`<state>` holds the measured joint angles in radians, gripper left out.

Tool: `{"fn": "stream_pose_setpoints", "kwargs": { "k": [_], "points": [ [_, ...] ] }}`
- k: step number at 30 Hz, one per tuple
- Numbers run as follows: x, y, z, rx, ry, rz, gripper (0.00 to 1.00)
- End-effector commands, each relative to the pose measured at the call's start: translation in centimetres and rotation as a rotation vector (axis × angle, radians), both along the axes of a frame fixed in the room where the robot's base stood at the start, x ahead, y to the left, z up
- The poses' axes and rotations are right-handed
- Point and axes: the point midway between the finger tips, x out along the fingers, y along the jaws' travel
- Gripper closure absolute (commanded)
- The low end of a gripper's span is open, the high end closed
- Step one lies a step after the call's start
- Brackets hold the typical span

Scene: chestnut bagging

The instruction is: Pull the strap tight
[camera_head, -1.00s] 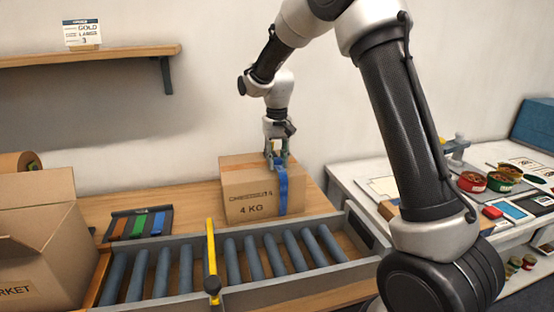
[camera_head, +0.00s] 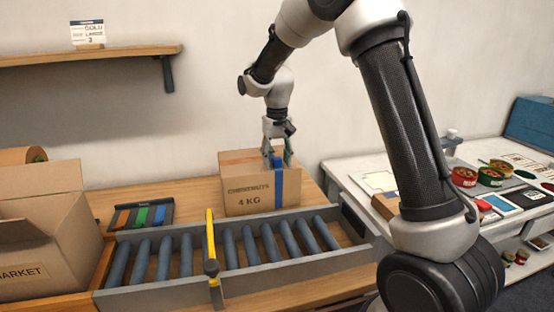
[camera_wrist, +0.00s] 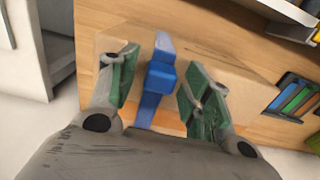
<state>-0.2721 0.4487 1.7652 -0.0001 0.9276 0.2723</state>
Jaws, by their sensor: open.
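A closed cardboard box (camera_head: 240,187) marked "4 KG" stands on the wooden bench behind the roller conveyor. A blue strap (camera_head: 279,190) runs down its front face and over its top. In the wrist view the strap (camera_wrist: 149,110) crosses the box top and carries a thicker blue buckle (camera_wrist: 160,77). My gripper (camera_head: 278,163) is over the box top at the strap. In the wrist view my gripper (camera_wrist: 160,85) is open, with its green-padded fingers on either side of the strap and buckle, apart from them.
A grey conveyor (camera_head: 150,236) with blue rollers and a yellow-black bar (camera_head: 210,250) lies in front of the box. A rack of coloured straps (camera_head: 142,216) lies left of it. An open carton (camera_head: 45,240) stands far left. A white table (camera_head: 350,175) with bowls is at right.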

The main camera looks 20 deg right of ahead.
Motion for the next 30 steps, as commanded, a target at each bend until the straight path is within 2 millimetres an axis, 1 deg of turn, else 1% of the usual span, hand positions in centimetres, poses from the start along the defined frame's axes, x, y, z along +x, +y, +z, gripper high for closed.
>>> {"fn": "stream_pose_setpoints", "kwargs": {
  "k": [7,11,14,21,24,27,30],
  "points": [
    [0.0,0.0,0.1,0.0,0.0,0.0,0.5],
    [0.1,0.0,1.0,0.001,-0.002,0.0,0.5],
    [0.1,0.0,2.9,0.001,-0.004,0.0,0.5],
    [0.1,0.0,8.3,0.001,-0.004,0.0,0.5],
    [0.1,0.0,10.0,0.001,-0.003,0.0,0.5],
    [0.1,0.0,11.2,0.001,-0.002,0.0,0.5],
    [0.0,0.0,11.8,0.0,0.0,0.0,0.5]
  ]
}}
